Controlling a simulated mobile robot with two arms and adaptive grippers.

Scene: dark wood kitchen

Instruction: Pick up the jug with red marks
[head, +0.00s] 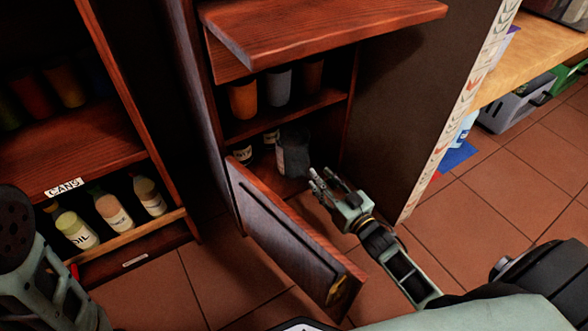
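A dark grey-blue container (293,155), perhaps the jug, stands on the lower shelf of the open cabinet, at its right side. I cannot make out red marks on it. My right gripper (322,180) is in front of the cabinet opening, just right of and below this container. Its fingers look spread and empty, pointing up and left toward the container; I see a small gap between them. My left arm shows at the left edge, but its gripper is not visible.
The open cabinet door (290,235) stands left of my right gripper. Small bottles (243,153) are beside the grey-blue container; cups (243,100) stand on the shelf above. A wooden ledge (320,30) juts out overhead. A left shelf holds bottles (75,229). Tiled floor is free at right.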

